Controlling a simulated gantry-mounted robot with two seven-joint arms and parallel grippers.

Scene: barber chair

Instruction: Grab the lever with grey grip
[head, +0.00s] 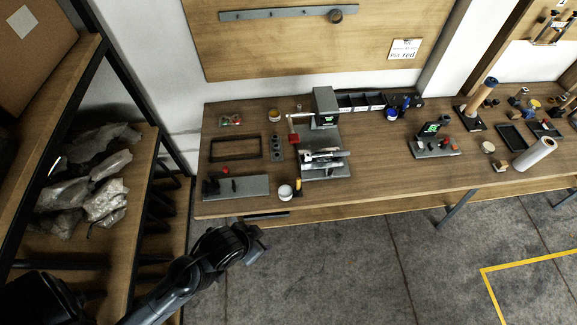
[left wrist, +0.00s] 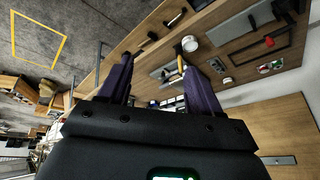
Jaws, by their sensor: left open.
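A grey metal bench fixture (head: 325,172) stands on the wooden workbench, with a light grey bar-like part (head: 326,155) lying across its front. This part may be the lever with the grey grip, but it is too small to be sure. A red-ended part (head: 293,139) sits at the fixture's left. My left gripper (head: 262,241) is open and empty, in front of the bench edge and to the lower left of the fixture, well apart from it. In the left wrist view its two purple fingers (left wrist: 156,63) are spread with nothing between them.
The workbench (head: 385,181) also holds a white cup (head: 285,191), a dark rectangular frame (head: 235,148), a grey plate (head: 240,188) and a white roll (head: 535,154). A shelf (head: 150,190) with wrapped lumps stands at the left. The floor in front is clear.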

